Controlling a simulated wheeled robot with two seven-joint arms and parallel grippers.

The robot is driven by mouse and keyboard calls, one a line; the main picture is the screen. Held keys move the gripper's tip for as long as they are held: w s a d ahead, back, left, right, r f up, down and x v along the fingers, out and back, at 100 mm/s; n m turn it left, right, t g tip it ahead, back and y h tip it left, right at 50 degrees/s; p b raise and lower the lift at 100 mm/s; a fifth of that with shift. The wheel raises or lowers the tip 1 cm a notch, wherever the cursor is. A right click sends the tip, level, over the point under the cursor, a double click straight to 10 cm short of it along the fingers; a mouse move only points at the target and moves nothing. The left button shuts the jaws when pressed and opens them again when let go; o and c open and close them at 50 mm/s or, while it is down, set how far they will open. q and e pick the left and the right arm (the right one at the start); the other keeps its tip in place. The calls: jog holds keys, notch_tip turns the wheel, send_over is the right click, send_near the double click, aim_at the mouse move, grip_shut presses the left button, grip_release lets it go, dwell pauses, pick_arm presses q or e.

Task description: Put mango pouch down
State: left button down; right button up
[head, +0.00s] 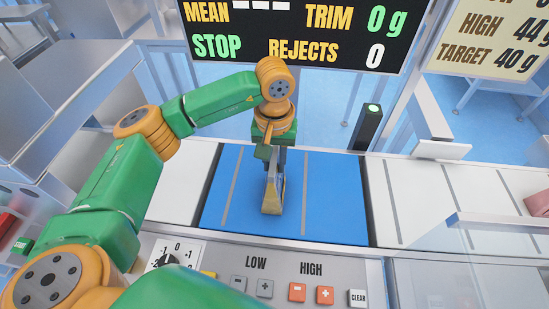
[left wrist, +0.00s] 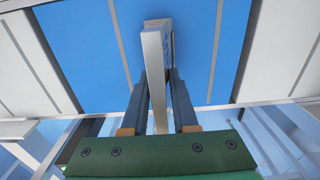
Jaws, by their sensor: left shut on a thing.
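My left gripper (head: 272,160) is shut on the mango pouch (head: 274,193). The pouch is grey-white with a yellowish lower part and is held upright, edge-on, over the blue belt section (head: 335,200). Its lower end looks at or just above the blue surface; I cannot tell if it touches. In the left wrist view the pouch (left wrist: 156,70) stands between the two fingers (left wrist: 160,105), with the blue belt (left wrist: 90,45) beyond it. Most of the pouch's printed face is hidden. My right gripper is not in view.
White belt sections flank the blue one, left (head: 180,185) and right (head: 410,205). A control panel with LOW and HIGH buttons (head: 297,291) runs along the front. A dark post with a green light (head: 367,127) and a display board (head: 300,30) stand behind. A pinkish object (head: 538,203) is at far right.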

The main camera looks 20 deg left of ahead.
pick_arm(q)
jog(key=shift+f, duration=0.1)
jog(key=c, duration=1.1)
grip_release()
jog(key=shift+f, duration=0.1)
jog(key=o, duration=0.4)
